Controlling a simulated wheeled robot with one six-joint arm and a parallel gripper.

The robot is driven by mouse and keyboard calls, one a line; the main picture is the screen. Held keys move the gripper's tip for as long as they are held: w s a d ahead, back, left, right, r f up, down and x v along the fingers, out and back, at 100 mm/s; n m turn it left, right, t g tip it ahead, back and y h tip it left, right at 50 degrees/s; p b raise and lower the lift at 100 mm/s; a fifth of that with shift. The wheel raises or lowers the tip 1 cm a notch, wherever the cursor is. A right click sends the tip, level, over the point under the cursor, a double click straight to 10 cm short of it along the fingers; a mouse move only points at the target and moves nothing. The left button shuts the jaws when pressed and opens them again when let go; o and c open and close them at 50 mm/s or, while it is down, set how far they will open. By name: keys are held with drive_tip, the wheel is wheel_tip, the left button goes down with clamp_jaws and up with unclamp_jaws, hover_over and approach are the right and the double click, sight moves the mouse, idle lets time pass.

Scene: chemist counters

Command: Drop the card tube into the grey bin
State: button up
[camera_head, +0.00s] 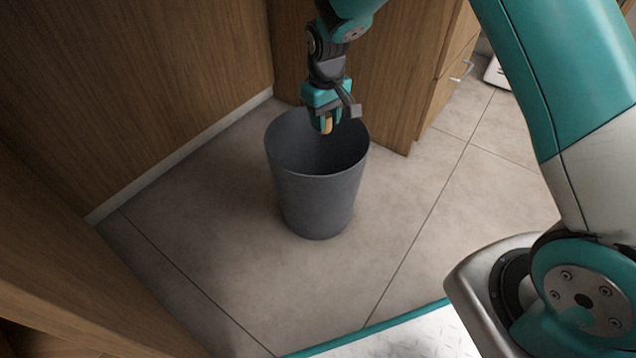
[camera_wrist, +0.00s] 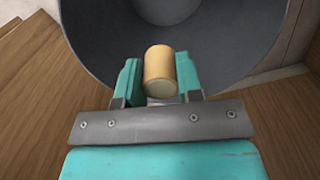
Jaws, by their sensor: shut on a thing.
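The card tube (camera_wrist: 160,68) is a short tan cylinder held between the teal fingers of my gripper (camera_wrist: 159,80) in the wrist view. In the head view a small tan part of the card tube (camera_head: 327,125) shows at the tips of my gripper (camera_head: 325,118). The grey bin (camera_head: 318,200) stands upright on the floor in the middle of the head view. My gripper points down over the bin's opening, at the back part of its rim. The bin (camera_wrist: 95,40) also shows beyond the tube in the wrist view, and its visible inside looks empty.
A wooden cabinet wall (camera_head: 130,80) stands behind and left of the bin. A wooden drawer unit (camera_head: 400,75) stands close behind the bin to the right. The tiled floor (camera_head: 430,200) around the bin is clear. A white object (camera_head: 497,73) lies at the far right.

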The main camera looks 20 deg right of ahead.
wheel_tip(320, 180, down, 3)
drive_tip(key=shift+f+b, duration=0.2)
drive_tip(key=shift+b, duration=1)
drive_tip(key=o, duration=1)
drive_tip(key=shift+c, duration=0.2)
wheel_tip(320, 180, up, 12)
drive_tip(key=p, duration=0.7)
drive_tip(key=shift+r, duration=0.1)
